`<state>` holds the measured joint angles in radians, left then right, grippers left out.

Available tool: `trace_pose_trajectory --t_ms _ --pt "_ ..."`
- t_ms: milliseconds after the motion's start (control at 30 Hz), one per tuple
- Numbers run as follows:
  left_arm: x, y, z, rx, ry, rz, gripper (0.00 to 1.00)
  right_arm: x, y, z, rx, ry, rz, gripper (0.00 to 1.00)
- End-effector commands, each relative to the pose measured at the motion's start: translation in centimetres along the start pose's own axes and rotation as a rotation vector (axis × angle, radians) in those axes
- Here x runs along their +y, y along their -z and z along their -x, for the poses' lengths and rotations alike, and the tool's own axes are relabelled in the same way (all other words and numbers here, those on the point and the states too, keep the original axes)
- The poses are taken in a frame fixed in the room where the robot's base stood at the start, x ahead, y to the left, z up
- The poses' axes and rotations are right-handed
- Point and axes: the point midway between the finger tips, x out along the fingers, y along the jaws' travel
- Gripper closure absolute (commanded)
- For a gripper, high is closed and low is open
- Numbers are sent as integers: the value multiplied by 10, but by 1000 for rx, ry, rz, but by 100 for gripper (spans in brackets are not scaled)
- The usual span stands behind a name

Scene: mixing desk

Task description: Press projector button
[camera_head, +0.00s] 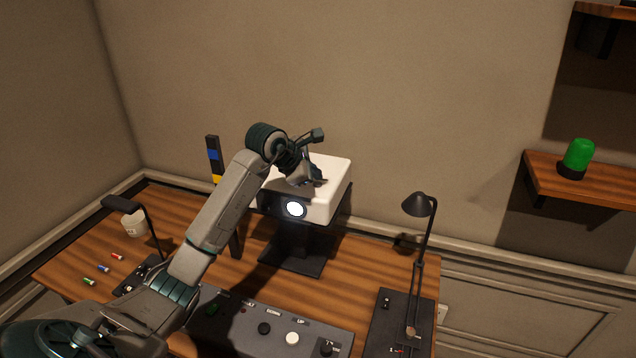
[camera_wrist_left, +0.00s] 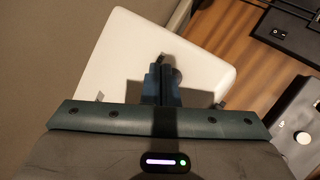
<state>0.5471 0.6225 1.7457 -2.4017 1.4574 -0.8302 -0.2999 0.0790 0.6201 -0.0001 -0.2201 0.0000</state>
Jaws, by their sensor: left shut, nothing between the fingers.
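The white projector (camera_head: 335,178) stands on a black stand at the back of the desk, and its round lens (camera_head: 295,209) glows white. My left gripper (camera_head: 318,182) is over the projector's top, with its fingers together and nothing between them. In the left wrist view the projector's white top (camera_wrist_left: 118,62) lies below the shut fingers (camera_wrist_left: 161,84). A small dark round spot, perhaps the button, shows beside the fingertips and is partly hidden by them. I cannot tell whether the fingertips touch the top. My right gripper is not in view.
A green beacon (camera_head: 578,156) sits on a wall shelf.

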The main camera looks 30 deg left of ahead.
Motion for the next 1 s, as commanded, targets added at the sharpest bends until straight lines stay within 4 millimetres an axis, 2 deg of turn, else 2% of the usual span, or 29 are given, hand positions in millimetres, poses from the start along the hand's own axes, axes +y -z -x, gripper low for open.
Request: trace_pose_trajectory --t_ms 367,833,1000 --pt "3 -3 4 0 -1 0 100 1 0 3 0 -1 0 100" --pt "27 -27 36 -1 -1 0 100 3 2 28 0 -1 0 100" --pt "31 -31 43 0 -1 0 100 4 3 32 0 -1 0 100"
